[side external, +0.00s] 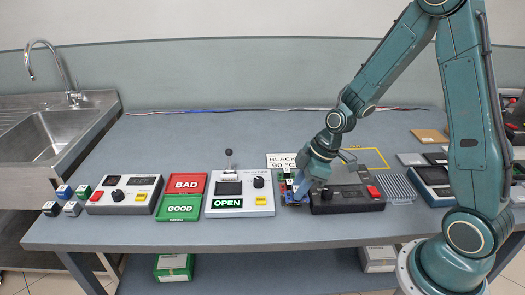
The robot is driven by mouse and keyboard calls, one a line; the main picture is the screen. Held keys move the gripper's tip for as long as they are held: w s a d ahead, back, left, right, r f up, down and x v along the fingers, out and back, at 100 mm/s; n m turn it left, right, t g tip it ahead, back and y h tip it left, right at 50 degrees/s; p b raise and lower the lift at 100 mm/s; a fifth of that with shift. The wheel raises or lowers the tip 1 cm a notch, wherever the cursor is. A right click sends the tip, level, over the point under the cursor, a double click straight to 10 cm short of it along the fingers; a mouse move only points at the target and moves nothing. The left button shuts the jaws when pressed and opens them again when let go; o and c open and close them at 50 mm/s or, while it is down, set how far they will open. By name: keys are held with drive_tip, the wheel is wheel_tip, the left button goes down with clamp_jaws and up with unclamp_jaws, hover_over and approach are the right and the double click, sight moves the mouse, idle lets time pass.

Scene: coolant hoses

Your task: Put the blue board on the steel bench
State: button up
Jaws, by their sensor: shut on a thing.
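My gripper (300,190) is low over the middle of the worktop, between the white OPEN box and the black device. It is shut on the blue board (290,199), a small dark blue board with parts on it. My wrist hides part of the board, and I cannot tell if it touches the worktop. A steel bench (97,101) with a sink stands at the far left, apart from my gripper.
The white OPEN box (241,200) has an upright lever. Red BAD (184,183) and green GOOD (179,207) trays lie left of it, then another control box (125,194) and several small cubes (64,192). A black device (345,200) is right of my gripper. The back left worktop is clear.

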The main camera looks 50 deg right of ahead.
drive_tip(key=shift+f, duration=2.25)
drive_tip(key=shift+f, duration=1.9)
drive_tip(key=shift+f, duration=0.15)
drive_tip(key=o, duration=1)
drive_tip(key=shift+v, duration=6.15)
